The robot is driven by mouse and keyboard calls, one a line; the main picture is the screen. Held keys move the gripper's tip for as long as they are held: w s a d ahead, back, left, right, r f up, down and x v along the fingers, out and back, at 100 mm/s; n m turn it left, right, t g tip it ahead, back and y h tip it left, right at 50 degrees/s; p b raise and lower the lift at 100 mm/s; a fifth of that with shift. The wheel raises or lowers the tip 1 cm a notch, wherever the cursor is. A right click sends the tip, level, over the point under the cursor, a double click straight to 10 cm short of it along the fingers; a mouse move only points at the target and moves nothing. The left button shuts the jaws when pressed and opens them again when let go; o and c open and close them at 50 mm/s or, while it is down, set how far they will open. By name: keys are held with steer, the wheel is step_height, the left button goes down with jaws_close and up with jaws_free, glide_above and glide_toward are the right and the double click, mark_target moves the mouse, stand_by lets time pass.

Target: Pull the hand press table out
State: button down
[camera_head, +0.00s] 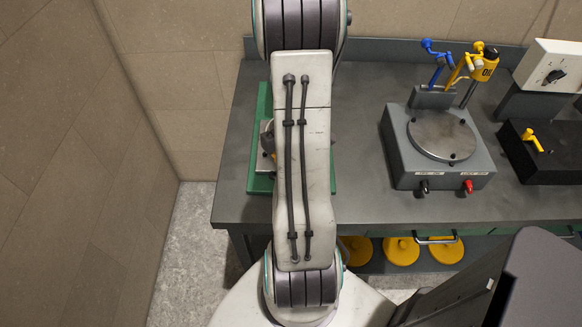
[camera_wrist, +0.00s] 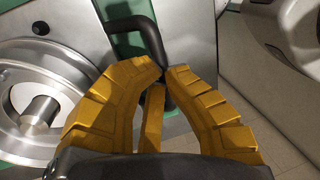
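The hand press, with a green base (camera_head: 261,180), stands at the left of the bench, mostly hidden behind my arm in the head view. In the wrist view, a silver metal plate with a round recessed disc (camera_wrist: 28,75), which looks like the press table, fills the left side. A black bent handle (camera_wrist: 140,24) sits at its edge. My gripper (camera_wrist: 164,74) has yellow fingers with their tips close together on either side of the handle's lower part, seemingly closed on it. The exact contact is partly hidden by the fingers. The gripper is hidden in the head view.
A grey device with a round plate (camera_head: 438,165) and blue and yellow levers stands right of the press on the grey bench (camera_head: 345,185). A black box with a yellow lever (camera_head: 535,140) is farther right. A wall (camera_head: 70,150) rises at the left. Yellow discs (camera_head: 402,251) sit below.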

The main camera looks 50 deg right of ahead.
steer(key=shift+f, duration=0.2)
steer(key=c, duration=1.1)
jaws_free()
steer(key=shift+d+r, duration=0.1)
steer(key=shift+r, duration=0.1)
steer(key=v, duration=1.2)
